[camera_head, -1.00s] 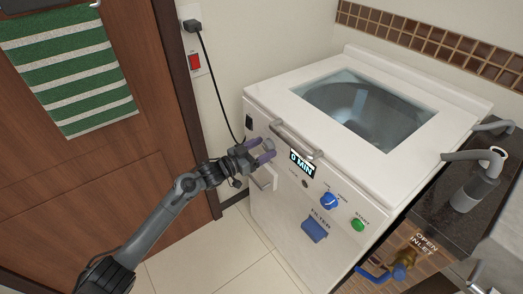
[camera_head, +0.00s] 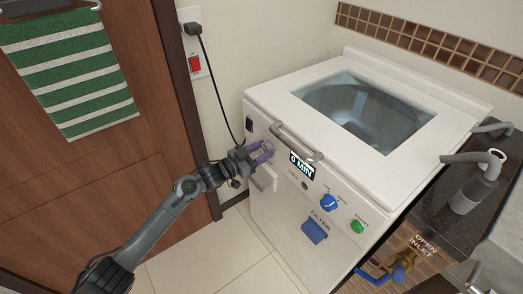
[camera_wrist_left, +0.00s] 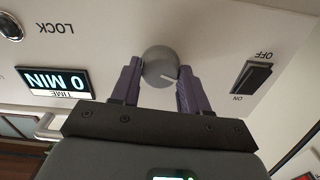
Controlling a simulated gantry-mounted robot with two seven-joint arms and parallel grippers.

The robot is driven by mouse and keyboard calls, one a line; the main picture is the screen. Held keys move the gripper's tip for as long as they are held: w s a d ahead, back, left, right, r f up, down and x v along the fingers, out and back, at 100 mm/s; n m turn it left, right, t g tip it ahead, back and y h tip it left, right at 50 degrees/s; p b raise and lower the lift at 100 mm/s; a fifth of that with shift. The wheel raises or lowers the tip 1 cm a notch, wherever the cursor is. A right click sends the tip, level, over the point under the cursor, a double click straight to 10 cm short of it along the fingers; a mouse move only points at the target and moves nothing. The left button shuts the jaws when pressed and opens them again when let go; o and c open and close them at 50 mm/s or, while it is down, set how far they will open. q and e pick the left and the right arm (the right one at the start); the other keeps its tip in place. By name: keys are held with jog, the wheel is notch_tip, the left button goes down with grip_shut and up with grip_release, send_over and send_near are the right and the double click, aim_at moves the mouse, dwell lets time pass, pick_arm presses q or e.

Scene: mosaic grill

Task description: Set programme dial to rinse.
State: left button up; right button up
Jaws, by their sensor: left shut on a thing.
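My left gripper (camera_head: 264,150) is shut on this knob, one purple finger on each side. A blue dial (camera_head: 329,202) with small labels sits further right on the front panel, untouched. I cannot read a rinse mark or tell which of the two is the programme dial. My right gripper is not in view.
The time display (camera_head: 302,165) reads 0 MIN. The on/off switch (camera_wrist_left: 253,78) is close by. A green start button (camera_head: 357,226) is further right.

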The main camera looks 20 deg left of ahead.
pick_arm(q)
jog(key=m+p, duration=0.1)
jog(key=m, duration=0.3)
jog(key=shift+m, duration=1.2)
jog(key=shift+m+p, duration=0.3)
jog(key=shift+m, duration=0.8)
jog(key=o, duration=1.1)
jog(key=shift+c, duration=0.2)
